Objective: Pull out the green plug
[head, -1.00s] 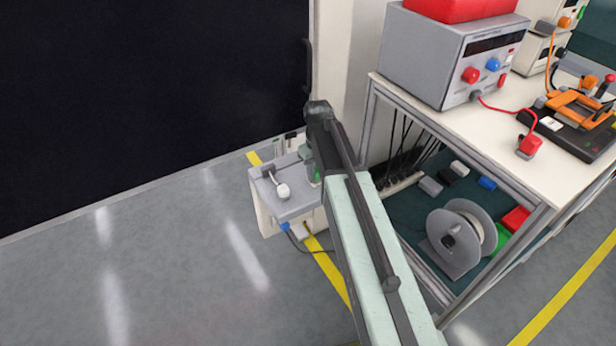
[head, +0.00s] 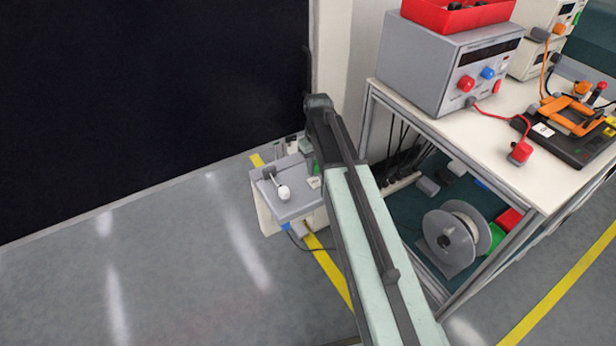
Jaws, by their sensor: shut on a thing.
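The green plug (head: 316,168) shows as a small green patch beside my dark arm link, over the right part of the feeder trolley's grey top (head: 292,206). My gripper (head: 308,147) is at the back right of this top, pointing down and partly hidden by my own arm. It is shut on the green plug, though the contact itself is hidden. A small pale label (head: 313,182) shows on the top just below the plug. Whether the plug is still in its socket cannot be seen.
A lever with a white knob (head: 284,192) stands on the trolley top, left of my gripper. A workbench (head: 530,165) with a grey power supply (head: 440,70) stands close on the right. A cable reel (head: 450,240) sits on its lower shelf. The floor at left is clear.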

